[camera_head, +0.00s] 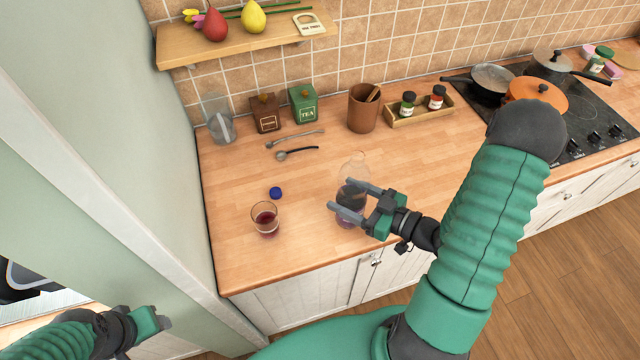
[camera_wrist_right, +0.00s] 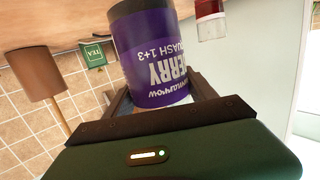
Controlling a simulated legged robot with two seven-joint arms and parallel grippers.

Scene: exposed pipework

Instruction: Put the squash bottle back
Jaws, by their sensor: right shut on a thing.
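The squash bottle (camera_head: 351,197) has a clear upper part and a dark purple label with white lettering. It stands roughly upright near the front of the wooden counter; whether its base touches the wood is hard to tell. My right gripper (camera_head: 339,195) is shut on its middle, with one finger on each side. In the right wrist view the label of the bottle (camera_wrist_right: 160,60) fills the space between the fingers. A small blue cap (camera_head: 275,193) lies on the counter to the left. My left gripper (camera_head: 148,322) is at the lower left, away from the counter, its jaws unclear.
A glass of dark red drink (camera_head: 265,218) stands left of the bottle. Behind are two spoons (camera_head: 296,153), a green tea tin (camera_head: 303,104), a brown pot (camera_head: 363,108) and a spice tray (camera_head: 420,112). A shelf (camera_head: 245,38) hangs above. Clear counter lies around the bottle.

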